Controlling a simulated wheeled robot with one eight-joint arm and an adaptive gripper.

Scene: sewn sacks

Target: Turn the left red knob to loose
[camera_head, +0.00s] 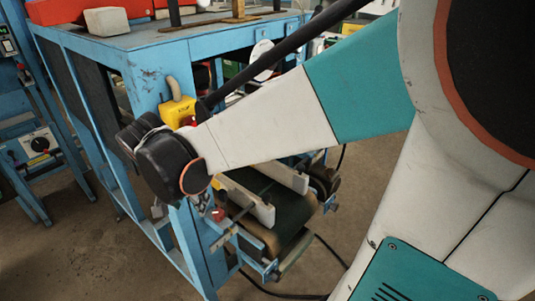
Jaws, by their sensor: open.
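A small red knob (217,214) sits on the near left side of the conveyor (284,215), by the end of a pale guide rail (246,203). My arm comes in from the right and ends in a black wrist just up and left of this knob. My gripper (206,204) shows only in small part under the wrist, open and close beside the knob. The wrist hides most of it, and I cannot tell whether the fingers touch the knob or go around it.
A blue steel frame with a worn tabletop (190,38) stands behind, with a grey block (106,21) on it. A yellow stop-button box (178,111) is just above my wrist. Cables lie on the floor below the conveyor. Open floor (90,250) is at lower left.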

